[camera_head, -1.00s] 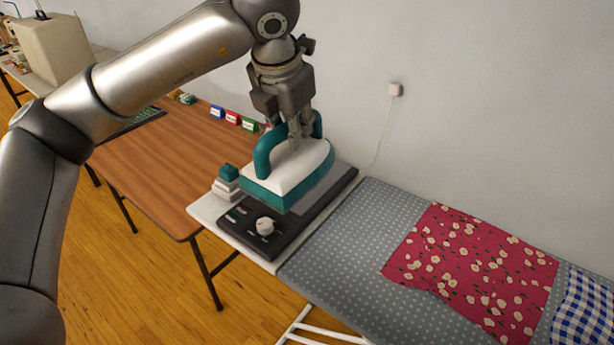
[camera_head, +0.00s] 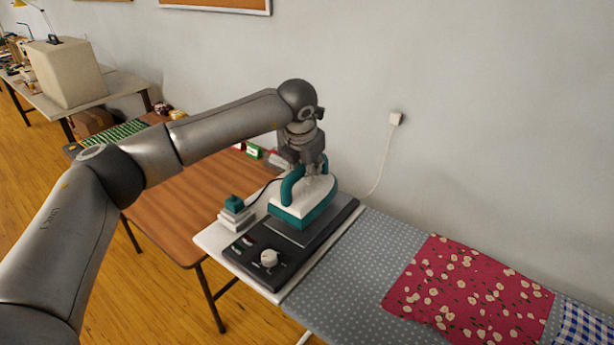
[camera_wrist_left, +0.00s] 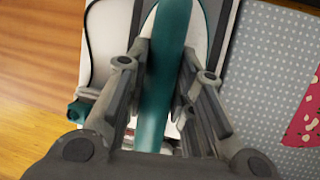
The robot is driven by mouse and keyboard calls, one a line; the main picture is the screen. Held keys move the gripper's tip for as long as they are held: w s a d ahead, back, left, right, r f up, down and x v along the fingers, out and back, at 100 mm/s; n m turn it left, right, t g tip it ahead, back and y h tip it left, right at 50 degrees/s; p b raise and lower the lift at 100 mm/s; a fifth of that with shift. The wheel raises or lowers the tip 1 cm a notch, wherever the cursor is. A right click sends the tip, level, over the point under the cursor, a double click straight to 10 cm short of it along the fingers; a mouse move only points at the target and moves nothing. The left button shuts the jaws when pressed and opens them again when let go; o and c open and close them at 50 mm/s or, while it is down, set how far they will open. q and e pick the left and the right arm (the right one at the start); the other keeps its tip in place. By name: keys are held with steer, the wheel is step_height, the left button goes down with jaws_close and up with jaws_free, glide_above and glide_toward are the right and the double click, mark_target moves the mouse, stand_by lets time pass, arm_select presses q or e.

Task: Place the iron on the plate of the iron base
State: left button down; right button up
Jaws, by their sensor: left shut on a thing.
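The iron (camera_head: 303,214) has a white body, a teal lower rim and a teal handle. My left gripper (camera_head: 312,170) is shut on its handle, which runs between the two fingers in the left wrist view (camera_wrist_left: 165,75). The iron is roughly level over the back part of the grey plate (camera_head: 283,236) of the iron base. I cannot tell whether its sole touches the plate. The dark base (camera_head: 266,274) has a white knob at its front and lies on the end of the ironing board. The right gripper is not in view.
A small white and teal stack (camera_head: 236,214) stands left of the base, with a dark cord running behind it. The dotted ironing board (camera_head: 350,270) with red floral cloth (camera_head: 468,290) extends right. A brown table (camera_head: 180,210) stands at left, and the wall is close behind.

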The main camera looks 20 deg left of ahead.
arm_select(q)
steer(key=p+x, duration=0.1)
steer(key=x, duration=0.1)
steer(key=shift+f+p, duration=0.35)
steer(key=shift+f, duration=0.55)
steer(key=c, duration=1.7)
jaws_free()
steer(key=shift+s+f, duration=0.15)
steer(key=o, duration=0.4)
steer(key=shift+o, duration=0.2)
steer(key=b+v, duration=0.3)
steer(key=v, duration=0.9)
